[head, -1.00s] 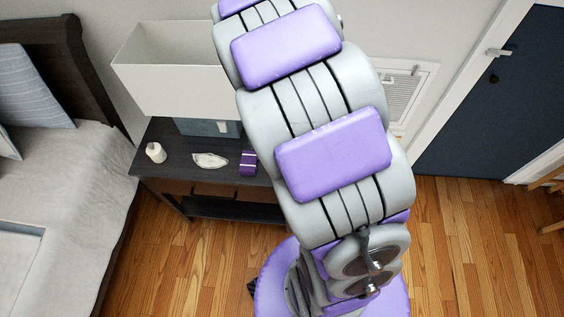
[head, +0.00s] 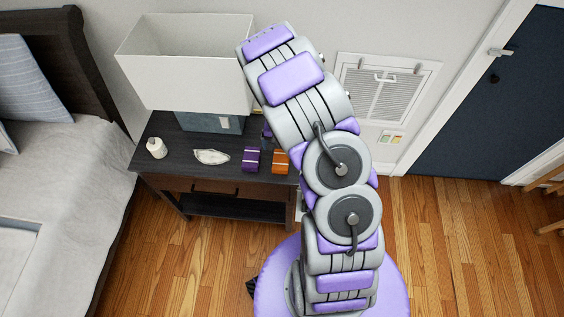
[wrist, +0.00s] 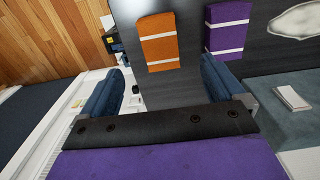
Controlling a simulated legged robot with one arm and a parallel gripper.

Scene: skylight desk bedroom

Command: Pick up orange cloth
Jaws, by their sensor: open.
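The orange cloth (head: 281,162) is a folded block with white bands. It lies on the dark nightstand (head: 240,182), near its right end. In the wrist view the orange cloth (wrist: 160,43) shows ahead of my gripper (wrist: 165,85), roughly between the two blue fingers. My gripper is open and empty, apart from the cloth. In the head view my arm hides most of the gripper, near the back right of the nightstand.
A similar purple cloth (head: 251,160) lies just left of the orange one. A white dish (head: 211,157), a small white jar (head: 156,148) and a large lamp (head: 185,65) also stand on the nightstand. The bed (head: 60,190) is at left.

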